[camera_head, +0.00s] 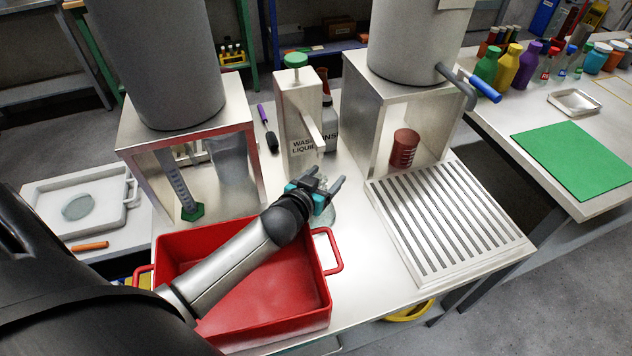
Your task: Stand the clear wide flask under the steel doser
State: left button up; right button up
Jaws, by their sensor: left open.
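The steel doser (298,112) stands upright at the back of the steel table, with a green knob on top, a short arm sloping down to the right and a wash liquid label. The clear wide flask (325,219) is just in front of it, mostly hidden by my left gripper; only some of its glass shows. My left gripper (327,178) has its two fingers apart, pointing toward the back right, at the flask's upper part and below the doser's arm. I cannot tell whether the fingers touch the flask. My right gripper is not in view.
A red tub (262,310) lies under my left forearm. A slatted steel rack (450,225) is on the right, with a dark red beaker (403,148) behind it. A grey bottle (328,125) stands beside the doser.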

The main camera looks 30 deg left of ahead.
pick_arm(q)
jog(key=p+v, duration=0.2)
jog(key=v, duration=0.9)
jog(key=shift+p, duration=0.3)
jog(key=shift+s+r, duration=0.2)
jog(key=shift+s, duration=0.3)
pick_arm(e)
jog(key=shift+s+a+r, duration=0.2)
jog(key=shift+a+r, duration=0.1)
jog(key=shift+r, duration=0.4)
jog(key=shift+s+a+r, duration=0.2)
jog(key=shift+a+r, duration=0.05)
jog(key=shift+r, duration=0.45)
